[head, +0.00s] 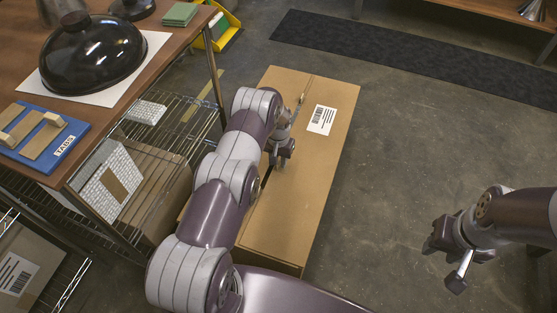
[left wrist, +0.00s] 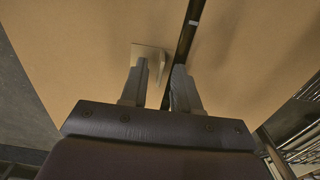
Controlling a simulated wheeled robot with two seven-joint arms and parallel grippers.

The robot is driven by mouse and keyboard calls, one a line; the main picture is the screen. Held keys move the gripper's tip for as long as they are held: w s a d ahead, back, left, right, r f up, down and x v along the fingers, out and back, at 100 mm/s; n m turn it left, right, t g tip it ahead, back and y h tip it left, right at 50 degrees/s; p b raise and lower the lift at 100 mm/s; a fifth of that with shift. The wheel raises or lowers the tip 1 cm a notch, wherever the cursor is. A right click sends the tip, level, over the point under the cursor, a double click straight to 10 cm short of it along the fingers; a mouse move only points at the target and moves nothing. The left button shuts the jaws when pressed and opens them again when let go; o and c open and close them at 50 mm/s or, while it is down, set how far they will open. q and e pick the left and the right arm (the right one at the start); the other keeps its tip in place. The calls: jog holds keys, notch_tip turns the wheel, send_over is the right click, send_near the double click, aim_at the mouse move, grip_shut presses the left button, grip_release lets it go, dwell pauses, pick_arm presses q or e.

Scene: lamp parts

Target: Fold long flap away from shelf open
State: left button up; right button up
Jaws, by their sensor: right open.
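A long cardboard box (head: 315,160) lies on the floor right of the shelf unit, its long top flaps meeting at a dark lengthwise seam. A white barcode label (head: 321,120) is on the right-hand flap. My left gripper (head: 283,155) is low over the seam and hides part of it. In the left wrist view, its fingers (left wrist: 160,72) stand apart, with the dark seam (left wrist: 190,30) running between them. A pale tab (left wrist: 148,58) is by the left finger; whether the jaws grip it is unclear. My right gripper (head: 448,250) is open and empty, right of the box.
The wire shelf unit (head: 195,130) with a wooden top stands close left of the box. Its top holds a black dome (head: 92,55) and a blue tray (head: 65,150); cartons sit below. Grey floor (head: 410,150) is clear right of the box. A dark mat (head: 420,60) lies behind.

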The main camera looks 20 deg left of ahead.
pick_arm(q)
grip_shut()
dwell(1.3)
